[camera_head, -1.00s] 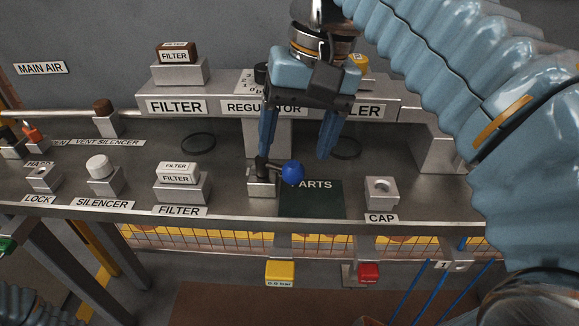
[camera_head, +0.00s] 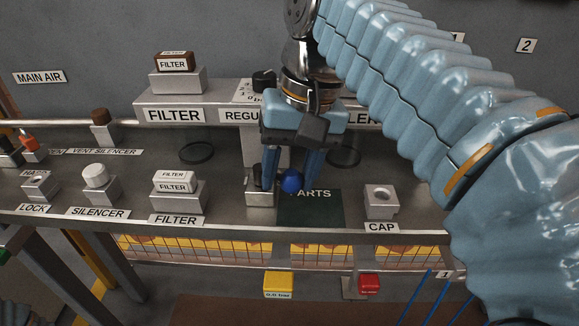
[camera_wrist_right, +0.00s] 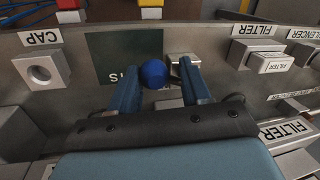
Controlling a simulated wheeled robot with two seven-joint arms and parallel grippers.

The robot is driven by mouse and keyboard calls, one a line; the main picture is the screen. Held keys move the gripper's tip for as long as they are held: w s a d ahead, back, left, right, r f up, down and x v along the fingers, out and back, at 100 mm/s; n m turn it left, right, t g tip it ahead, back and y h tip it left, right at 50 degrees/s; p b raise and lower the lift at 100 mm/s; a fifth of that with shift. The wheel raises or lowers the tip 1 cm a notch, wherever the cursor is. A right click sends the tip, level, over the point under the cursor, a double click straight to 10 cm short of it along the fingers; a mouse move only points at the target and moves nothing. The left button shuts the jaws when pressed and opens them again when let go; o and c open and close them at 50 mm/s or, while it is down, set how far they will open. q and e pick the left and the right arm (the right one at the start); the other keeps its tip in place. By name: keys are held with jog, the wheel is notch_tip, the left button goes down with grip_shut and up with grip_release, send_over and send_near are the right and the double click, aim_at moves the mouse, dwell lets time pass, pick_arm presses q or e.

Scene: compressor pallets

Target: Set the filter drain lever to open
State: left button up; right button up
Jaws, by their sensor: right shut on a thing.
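The drain lever has a blue ball knob (camera_head: 292,181) on a dark arm. Its small metal block (camera_head: 260,200) stands on the bench below the regulator, left of the dark green parts mat (camera_head: 318,210). My right gripper (camera_head: 289,187) points down at the lever, its two blue fingers shut on it at the knob. In the right wrist view the blue knob (camera_wrist_right: 153,74) shows between the fingertips. The fingers hide most of the lever's arm, so its exact angle is hard to tell. My left gripper is out of view.
The regulator and filter shelf (camera_head: 175,104) stands close behind the gripper. A cap block (camera_head: 381,202) is to the right. A filter block (camera_head: 178,195) and a silencer block (camera_head: 95,184) are to the left. Yellow (camera_head: 278,284) and red (camera_head: 369,284) boxes hang below the bench edge.

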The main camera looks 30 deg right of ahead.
jog(key=shift+w+d+r+n+p, duration=0.2)
jog(key=shift+w+r+n+p, duration=0.05)
jog(key=shift+n+p, duration=0.35)
jog(key=shift+w+d+n+p, duration=0.15)
jog(key=shift+n+p, duration=0.15)
jog(key=shift+n, duration=0.1)
jog(key=shift+w+d+f+n+g+p, duration=0.1)
jog(key=shift+w+d+n+g+p, duration=0.15)
jog(key=shift+n, duration=0.3)
jog(key=shift+w+d+f+n+g+p, duration=0.15)
jog(key=shift+n+p, duration=0.1)
jog(key=shift+n, duration=0.3)
jog(key=shift+r, duration=0.1)
jog(key=o, duration=1)
jog(key=shift+a, duration=0.1)
jog(key=shift+o, duration=0.2)
